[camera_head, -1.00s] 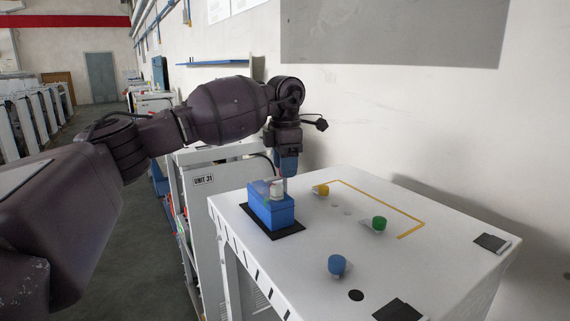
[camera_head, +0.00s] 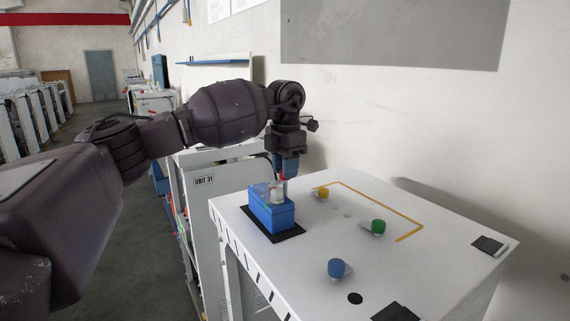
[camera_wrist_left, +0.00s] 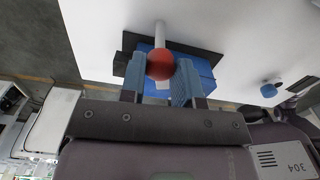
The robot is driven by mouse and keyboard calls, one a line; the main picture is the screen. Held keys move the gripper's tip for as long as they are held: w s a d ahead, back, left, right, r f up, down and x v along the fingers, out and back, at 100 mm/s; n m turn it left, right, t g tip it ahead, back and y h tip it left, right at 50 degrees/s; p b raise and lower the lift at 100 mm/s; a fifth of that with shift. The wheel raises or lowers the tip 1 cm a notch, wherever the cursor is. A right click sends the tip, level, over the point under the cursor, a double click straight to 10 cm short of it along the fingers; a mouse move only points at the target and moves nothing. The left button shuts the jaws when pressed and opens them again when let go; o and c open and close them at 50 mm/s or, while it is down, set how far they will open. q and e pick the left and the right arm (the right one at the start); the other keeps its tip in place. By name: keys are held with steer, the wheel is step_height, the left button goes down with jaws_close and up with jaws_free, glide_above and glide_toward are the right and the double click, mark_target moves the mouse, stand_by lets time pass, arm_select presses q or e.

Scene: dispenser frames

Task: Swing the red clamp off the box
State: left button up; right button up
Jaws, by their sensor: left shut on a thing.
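The blue box (camera_head: 272,212) stands on a black mat (camera_head: 292,236) at the left end of the white cabinet top. A red clamp part (camera_head: 282,177) shows at the box's top, beside a pale upright piece (camera_head: 276,190). In the left wrist view the clamp's round red knob (camera_wrist_left: 160,64) sits between my two fingers, with a white bar running away from it over the blue box (camera_wrist_left: 203,72). My left gripper (camera_head: 285,174) points down over the box and is shut on the red clamp. The fingers partly hide the clamp in the head view. My right gripper is not in view.
Yellow (camera_head: 323,193), green (camera_head: 379,226) and blue (camera_head: 336,267) knobs stand on the cabinet top (camera_head: 430,265) right of the box. A yellow line frames part of the top. A wall is behind; a unit labelled UNIT 31 (camera_head: 204,180) is at left.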

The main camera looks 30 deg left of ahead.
arm_select(q)
steer(key=n, duration=0.3)
steer(key=shift+r+n+p, duration=0.1)
steer(key=shift+n+p, duration=0.2)
steer(key=shift+p, duration=0.05)
steer(key=n, duration=0.3)
steer(key=shift+n, duration=0.3)
steer(key=n, duration=0.6)
steer(key=shift+n, duration=0.4)
steer(key=o, duration=0.9)
step_height(320, 180, up, 11)
steer(key=shift+f+b, duration=0.1)
steer(key=shift+b, duration=0.3)
